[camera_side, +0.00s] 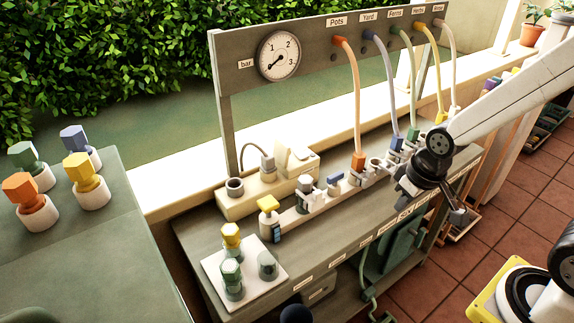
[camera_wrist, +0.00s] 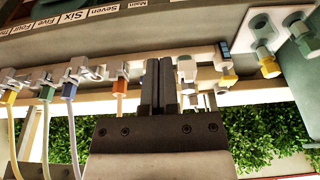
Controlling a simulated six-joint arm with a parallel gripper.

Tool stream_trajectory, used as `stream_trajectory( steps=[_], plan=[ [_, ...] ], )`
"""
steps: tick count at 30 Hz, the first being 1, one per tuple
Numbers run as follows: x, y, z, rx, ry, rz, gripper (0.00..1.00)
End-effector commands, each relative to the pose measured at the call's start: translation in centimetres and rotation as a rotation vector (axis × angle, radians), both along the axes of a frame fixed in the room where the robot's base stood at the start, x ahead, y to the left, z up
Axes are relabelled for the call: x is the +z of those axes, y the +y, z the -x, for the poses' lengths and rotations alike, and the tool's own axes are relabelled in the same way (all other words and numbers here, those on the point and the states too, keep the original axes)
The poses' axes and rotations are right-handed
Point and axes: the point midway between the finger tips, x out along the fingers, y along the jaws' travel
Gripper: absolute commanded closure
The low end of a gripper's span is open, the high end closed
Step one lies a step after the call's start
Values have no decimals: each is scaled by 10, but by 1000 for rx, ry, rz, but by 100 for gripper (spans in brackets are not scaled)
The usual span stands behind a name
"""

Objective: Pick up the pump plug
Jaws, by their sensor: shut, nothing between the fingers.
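A grey plug (camera_side: 267,161) with a dark looped cable stands upright on a beige box at the back left of the bench in the side view. It looks like the pump plug, though no label shows this. In the wrist view I cannot make it out. My gripper (camera_side: 403,196) is over the right part of the bench in the side view, well to the right of that plug. In the wrist view my gripper's fingers (camera_wrist: 158,80) are together and empty, in front of the valve row, beside the orange hose plug (camera_wrist: 122,70).
Orange, blue, green, yellow and white hoses hang from the panel with the gauge (camera_side: 279,56) into the valve row (camera_side: 310,205). A yellow-capped fitting (camera_side: 268,217) stands left of it. A white plate (camera_side: 215,265) with fittings lies at the front left. Bare bench shows between.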

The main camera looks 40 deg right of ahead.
Motion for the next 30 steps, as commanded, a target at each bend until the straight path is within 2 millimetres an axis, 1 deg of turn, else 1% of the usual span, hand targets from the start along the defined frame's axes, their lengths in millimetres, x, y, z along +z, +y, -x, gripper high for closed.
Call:
stream_trajectory(
  steps=[12, 13, 14, 15, 17, 18, 19, 27, 30],
  plan=[
    [0, 0, 0, 0, 0, 0, 100],
    [0, 0, 0, 0, 0, 0, 97],
    [0, 0, 0, 0, 0, 0, 87],
    [0, 0, 0, 0, 0, 0, 75],
    [0, 0, 0, 0, 0, 0, 56],
    [0, 0, 0, 0, 0, 0, 43],
    [0, 0, 0, 0, 0, 0, 38],
    [0, 0, 0, 0, 0, 0, 38],
    [0, 0, -3, 0, -2, 0, 38]
  ],
)
